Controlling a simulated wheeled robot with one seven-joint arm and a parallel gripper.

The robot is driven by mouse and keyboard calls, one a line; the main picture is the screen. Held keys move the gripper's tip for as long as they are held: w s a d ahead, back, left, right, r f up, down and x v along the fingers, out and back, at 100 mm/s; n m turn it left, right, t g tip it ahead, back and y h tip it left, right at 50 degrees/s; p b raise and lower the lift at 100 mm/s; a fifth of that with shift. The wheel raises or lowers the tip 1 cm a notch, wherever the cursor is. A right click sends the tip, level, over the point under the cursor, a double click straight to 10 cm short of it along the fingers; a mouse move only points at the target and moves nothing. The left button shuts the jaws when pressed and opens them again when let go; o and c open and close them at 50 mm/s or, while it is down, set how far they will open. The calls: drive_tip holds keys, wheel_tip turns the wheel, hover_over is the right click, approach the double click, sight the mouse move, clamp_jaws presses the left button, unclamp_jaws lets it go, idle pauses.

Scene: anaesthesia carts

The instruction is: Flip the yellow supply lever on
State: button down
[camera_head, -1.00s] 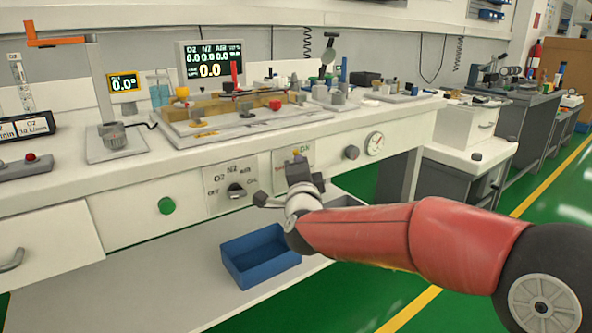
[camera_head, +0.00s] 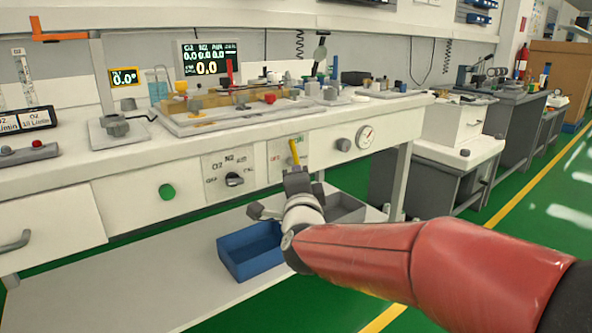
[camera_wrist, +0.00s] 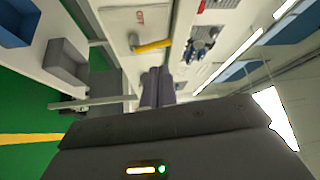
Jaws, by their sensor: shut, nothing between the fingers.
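The yellow supply lever (camera_head: 295,152) is on a small white panel (camera_head: 273,158) on the bench front. It stands nearly upright, its top leaning slightly left. It also shows in the wrist view (camera_wrist: 153,46), lying across the picture from its grey mount. Green and red lettering is on the panel, too small to read surely. My gripper (camera_head: 296,176) is shut and empty, just below and in front of the lever. In the wrist view the closed fingertips (camera_wrist: 157,74) appear apart from the lever. The panel's lower part is hidden behind my gripper.
A black selector knob (camera_head: 234,179) and green button (camera_head: 167,191) are left of the panel. A grey knob (camera_head: 343,145) and gauge (camera_head: 366,137) are right. A blue bin (camera_head: 250,262) and grey bin (camera_head: 346,209) sit on the lower shelf.

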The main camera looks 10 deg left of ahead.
drive_tip(key=shift+v, duration=2.3)
